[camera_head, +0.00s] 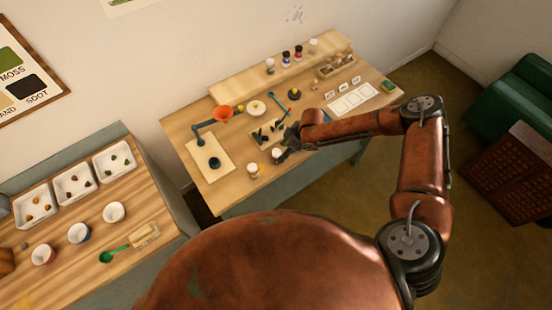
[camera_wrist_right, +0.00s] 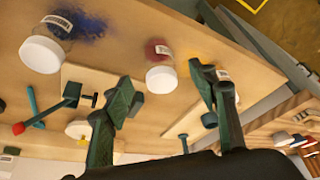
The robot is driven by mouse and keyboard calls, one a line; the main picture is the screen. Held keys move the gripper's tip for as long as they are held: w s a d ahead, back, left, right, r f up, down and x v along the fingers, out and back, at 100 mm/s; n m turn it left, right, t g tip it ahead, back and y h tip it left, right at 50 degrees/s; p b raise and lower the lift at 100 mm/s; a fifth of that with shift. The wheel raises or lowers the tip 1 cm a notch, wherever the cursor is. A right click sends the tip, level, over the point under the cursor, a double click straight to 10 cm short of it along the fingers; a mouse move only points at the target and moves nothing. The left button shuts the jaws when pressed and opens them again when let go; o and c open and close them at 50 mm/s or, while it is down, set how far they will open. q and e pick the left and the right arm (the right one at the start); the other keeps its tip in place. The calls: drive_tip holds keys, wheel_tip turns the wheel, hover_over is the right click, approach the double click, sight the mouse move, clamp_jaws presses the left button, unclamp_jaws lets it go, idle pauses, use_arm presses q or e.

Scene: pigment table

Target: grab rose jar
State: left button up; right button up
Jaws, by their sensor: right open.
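In the head view a white-lidded jar (camera_head: 277,153), likely the same one, is just beside my right gripper (camera_head: 287,146). My right gripper is open and empty; its two dark green fingers also show in the right wrist view (camera_wrist_right: 168,90). My left gripper is not in view.
A white-lidded jar with blue powder (camera_wrist_right: 42,54) stands to one side. A jar with yellow (camera_head: 253,170) stands left of the gripper in the head view.

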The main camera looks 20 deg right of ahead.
drive_tip(key=p+x, duration=0.1)
drive_tip(key=x, duration=0.6)
drive_tip(key=shift+d+p, duration=0.15)
drive_tip(key=shift+p, duration=0.2)
drive_tip(key=shift+f, duration=0.25)
drive_tip(key=shift+c, duration=0.4)
drive_tip(key=c, duration=1.2)
drive_tip(key=shift+r, duration=0.15)
